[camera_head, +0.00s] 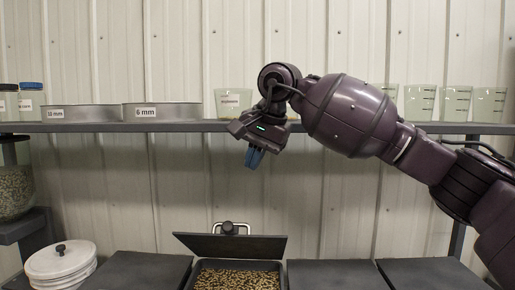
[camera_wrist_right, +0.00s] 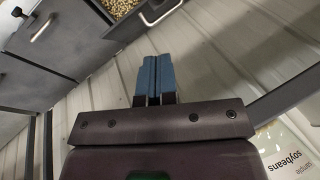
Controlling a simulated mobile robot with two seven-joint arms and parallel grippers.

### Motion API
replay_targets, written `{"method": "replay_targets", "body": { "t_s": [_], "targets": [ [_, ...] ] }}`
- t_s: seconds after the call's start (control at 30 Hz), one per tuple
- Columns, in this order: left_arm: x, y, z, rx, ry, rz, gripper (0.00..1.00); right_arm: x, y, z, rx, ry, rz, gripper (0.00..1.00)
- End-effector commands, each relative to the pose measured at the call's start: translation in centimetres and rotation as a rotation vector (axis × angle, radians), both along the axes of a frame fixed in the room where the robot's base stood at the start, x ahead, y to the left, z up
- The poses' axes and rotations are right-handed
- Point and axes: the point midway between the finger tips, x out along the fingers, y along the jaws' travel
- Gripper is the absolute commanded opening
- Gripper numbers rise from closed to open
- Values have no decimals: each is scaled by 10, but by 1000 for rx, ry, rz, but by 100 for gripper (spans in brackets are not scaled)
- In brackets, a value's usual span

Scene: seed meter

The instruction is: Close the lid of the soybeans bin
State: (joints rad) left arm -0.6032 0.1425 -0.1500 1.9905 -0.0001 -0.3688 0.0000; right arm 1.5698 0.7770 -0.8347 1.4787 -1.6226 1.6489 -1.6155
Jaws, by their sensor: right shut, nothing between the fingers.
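An open bin (camera_head: 201,278) filled with tan and dark seeds (camera_head: 236,281) stands at the bottom centre of the head view; no label shows on it. Its dark lid (camera_head: 205,243) is tilted up behind the seeds, with a metal handle (camera_head: 231,229) at its top edge. The lid handle (camera_wrist_right: 160,14) and some seeds (camera_wrist_right: 122,6) also show at the top of the right wrist view. My right gripper (camera_head: 254,157) is above the lid and apart from it, blue fingertips pointing down. Its fingers (camera_wrist_right: 154,78) are together and empty. My left gripper is not in view.
Dark closed lids (camera_head: 335,275) flank the open bin. A white lidded bucket (camera_head: 60,264) stands at left. A shelf (camera_head: 100,127) behind holds sieves (camera_head: 161,111) and clear beakers (camera_head: 419,103). A cup labelled soybeans (camera_head: 232,103) stands close behind my right wrist.

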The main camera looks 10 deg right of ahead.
Motion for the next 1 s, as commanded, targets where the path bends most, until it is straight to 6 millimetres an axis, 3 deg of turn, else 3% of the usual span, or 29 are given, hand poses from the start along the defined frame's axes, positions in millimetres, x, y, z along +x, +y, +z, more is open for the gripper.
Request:
{"method": "replay_targets", "body": {
  "t_s": [0.6,0.8,1.0],
  "targets": [
    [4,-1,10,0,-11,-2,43,32,29,-100,1,2,2,0],
    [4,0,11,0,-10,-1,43,40,36,-123,2,1,1,0],
    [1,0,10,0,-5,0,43,44,38,-132,1,-1,1,0]
  ]
}}
